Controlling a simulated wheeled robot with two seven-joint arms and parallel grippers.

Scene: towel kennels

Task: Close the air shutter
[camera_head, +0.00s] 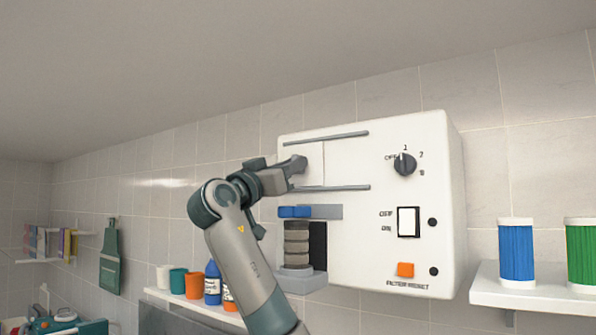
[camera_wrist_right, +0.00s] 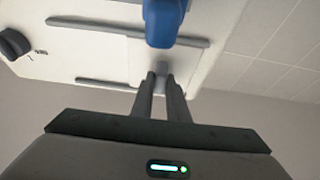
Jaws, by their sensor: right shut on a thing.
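The white wall unit (camera_head: 358,255) fills the middle of the head view. The air shutter (camera_head: 314,153) is a flat pale plate between an upper and a lower grey rail, at the unit's left side; a thin vertical seam marks its right edge. It also shows in the right wrist view (camera_wrist_right: 140,58), with a small grey handle (camera_wrist_right: 162,67) on it. My right gripper (camera_head: 297,167) is at the plate's left part, its fingers shut on the handle. The arm hides the plate's left edge in the head view. My left gripper is in neither view.
Below the rails are a blue block (camera_head: 295,211) and a stack of grey-brown discs (camera_head: 297,246). The blue block is close to my fingers in the wrist view (camera_wrist_right: 164,22). A dial (camera_head: 404,164), a switch (camera_head: 408,222) and an orange button (camera_head: 405,269) sit at right.

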